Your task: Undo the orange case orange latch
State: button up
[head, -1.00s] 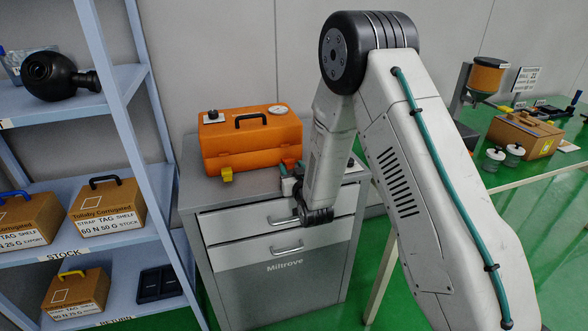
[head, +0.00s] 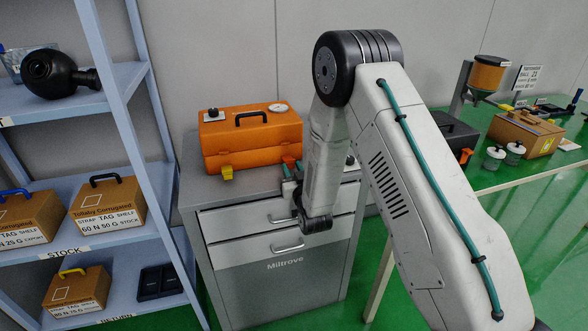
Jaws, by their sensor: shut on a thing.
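The orange case (head: 252,143) stands on top of the grey drawer cabinet, its lid down, with a black handle on top. A yellow latch (head: 227,173) shows at the left of its front.
The grey cabinet (head: 331,252) has two white drawers below my gripper. A blue shelf (head: 112,90) with cartons stands at the left. At the right, a table holds a black case (head: 452,132), a carton (head: 524,134) and jars.

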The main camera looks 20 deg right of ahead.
jog(key=o, duration=0.9)
jog(key=shift+c, duration=0.2)
jog(key=s+f, duration=0.1)
jog(key=s, duration=0.6)
jog(key=shift+s, duration=0.4)
